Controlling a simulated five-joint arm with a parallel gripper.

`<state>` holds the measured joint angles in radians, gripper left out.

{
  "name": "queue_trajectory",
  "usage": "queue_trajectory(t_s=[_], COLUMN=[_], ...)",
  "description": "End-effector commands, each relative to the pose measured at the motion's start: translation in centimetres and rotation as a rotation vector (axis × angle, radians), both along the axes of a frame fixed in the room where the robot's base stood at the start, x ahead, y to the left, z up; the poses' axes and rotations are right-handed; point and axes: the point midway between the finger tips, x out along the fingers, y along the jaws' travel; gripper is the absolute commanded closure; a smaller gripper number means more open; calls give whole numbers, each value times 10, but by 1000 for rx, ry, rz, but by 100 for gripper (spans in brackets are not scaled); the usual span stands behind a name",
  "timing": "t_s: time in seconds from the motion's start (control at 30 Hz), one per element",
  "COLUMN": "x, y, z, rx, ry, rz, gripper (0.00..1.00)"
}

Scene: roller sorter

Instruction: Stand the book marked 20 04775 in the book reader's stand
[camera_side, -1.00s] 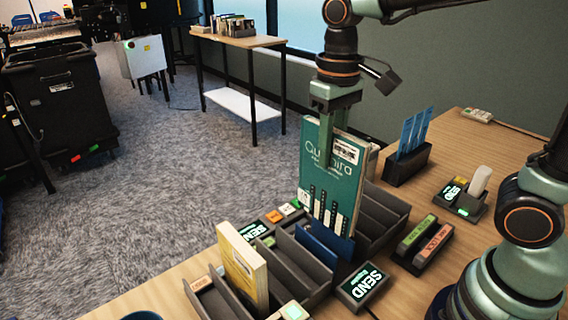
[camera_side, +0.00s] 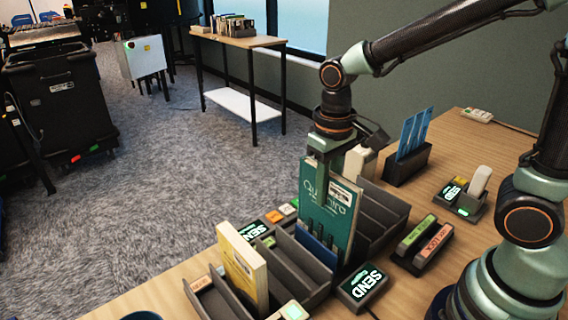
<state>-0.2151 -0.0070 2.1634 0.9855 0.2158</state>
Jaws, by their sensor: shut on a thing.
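A teal book (camera_side: 342,225) with white title lettering and a white label near its top stands upright in the dark slotted rack (camera_side: 386,208); the label's number is too small to read. My gripper (camera_side: 322,180) is shut on the book's upper part from above. The book's lower edge is hidden behind a dark blue item (camera_side: 317,249) and the rack dividers, so I cannot tell whether it touches the slot floor. I cannot tell which part is the book reader's stand.
A yellow book (camera_side: 242,265) stands in the rack's front left slots. A white block (camera_side: 359,161) is behind the gripper. A black holder with blue cards (camera_side: 408,160), lit send boxes (camera_side: 362,286) and a green-and-orange button unit (camera_side: 421,237) surround the rack.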

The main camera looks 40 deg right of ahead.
Motion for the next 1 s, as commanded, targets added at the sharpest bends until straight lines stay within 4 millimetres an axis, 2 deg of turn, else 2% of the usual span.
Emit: queue_trajectory(t_s=[1.0], x=[0], y=[0], z=[-12], rx=[0], ry=[-1], rz=[0], gripper=[100])
